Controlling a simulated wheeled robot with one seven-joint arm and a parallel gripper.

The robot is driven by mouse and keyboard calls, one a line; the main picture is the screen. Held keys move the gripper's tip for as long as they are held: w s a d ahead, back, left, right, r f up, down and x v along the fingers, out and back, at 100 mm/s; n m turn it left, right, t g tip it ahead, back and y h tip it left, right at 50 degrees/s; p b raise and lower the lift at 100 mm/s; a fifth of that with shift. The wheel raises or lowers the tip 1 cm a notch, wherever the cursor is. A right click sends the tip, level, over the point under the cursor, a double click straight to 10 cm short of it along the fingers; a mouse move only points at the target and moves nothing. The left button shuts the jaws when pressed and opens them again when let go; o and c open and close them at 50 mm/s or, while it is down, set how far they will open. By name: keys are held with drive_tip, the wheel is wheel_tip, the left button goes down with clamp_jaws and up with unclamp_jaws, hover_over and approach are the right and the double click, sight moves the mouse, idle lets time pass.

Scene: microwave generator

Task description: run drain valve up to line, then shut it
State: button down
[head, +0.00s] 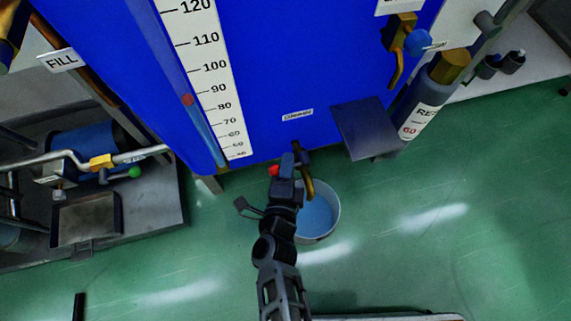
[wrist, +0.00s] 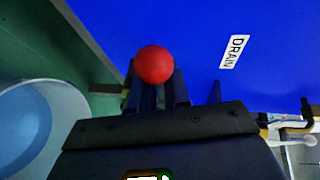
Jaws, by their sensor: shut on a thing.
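The red ball knob of the drain valve (head: 273,170) is at the lower edge of the blue tank. In the wrist view the red knob (wrist: 154,65) sits at the fingertips of my gripper (wrist: 157,90), which is shut on it. In the head view my gripper (head: 287,168) reaches up to the valve and hides most of its body. A brass spout (head: 308,186) curves down beside it over a round bucket (head: 334,222) holding blue liquid. The bucket also shows at left in the wrist view (wrist: 70,92). I cannot make out a line inside it.
A dark shelf (head: 368,130) juts out at right. Pipework and a bench (head: 150,210) stand at left. Green floor is clear at right.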

drive_tip(key=shift+s+a, duration=0.2)
drive_tip(key=shift+a, duration=0.4)
drive_tip(key=shift+r+m+g+y+p, duration=0.3)
drive_tip(key=shift+r+m+y+p, duration=0.25)
drive_tip(key=shift+p, duration=0.35)
drive_tip(key=shift+a+m, duration=0.1)
drive_tip(key=shift+m, duration=0.25)
drive_tip(key=c, duration=1.2)
unclamp_jaws()
drive_tip(key=shift+d, duration=0.2)
drive_tip(key=shift+d, duration=0.15)
drive_tip(key=shift+p+v, duration=1.3)
drive_tip(key=shift+v, duration=2.55)
